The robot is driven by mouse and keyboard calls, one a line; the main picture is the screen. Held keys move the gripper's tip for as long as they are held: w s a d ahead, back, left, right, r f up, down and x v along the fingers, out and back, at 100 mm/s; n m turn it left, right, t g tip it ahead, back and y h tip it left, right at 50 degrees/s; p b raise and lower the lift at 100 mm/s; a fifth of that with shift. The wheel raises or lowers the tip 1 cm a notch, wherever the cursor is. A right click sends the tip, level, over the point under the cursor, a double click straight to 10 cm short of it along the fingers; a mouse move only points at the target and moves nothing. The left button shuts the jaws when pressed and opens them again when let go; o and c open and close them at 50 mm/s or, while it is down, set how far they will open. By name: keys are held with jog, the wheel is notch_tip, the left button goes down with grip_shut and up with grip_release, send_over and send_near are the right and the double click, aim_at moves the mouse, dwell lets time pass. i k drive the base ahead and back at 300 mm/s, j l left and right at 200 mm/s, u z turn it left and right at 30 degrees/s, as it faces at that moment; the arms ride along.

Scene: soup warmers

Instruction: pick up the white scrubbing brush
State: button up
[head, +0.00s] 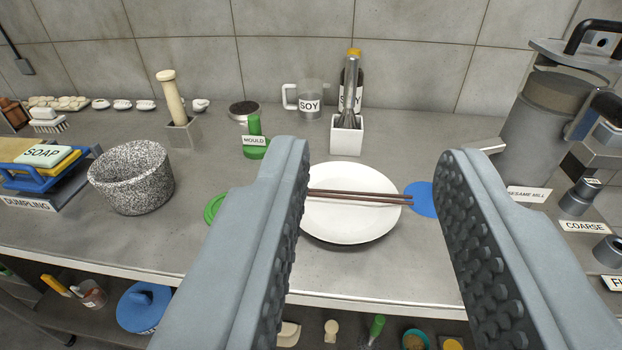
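The white scrubbing brush (47,121) lies at the far left of the counter, toward the back, with its bristles facing down.
A white plate (352,222) with chopsticks (357,196) shows between my fingers. A grey mill (543,125) stands at right.

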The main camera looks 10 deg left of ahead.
aim_at(45, 119)
jog(key=u, duration=1.45)
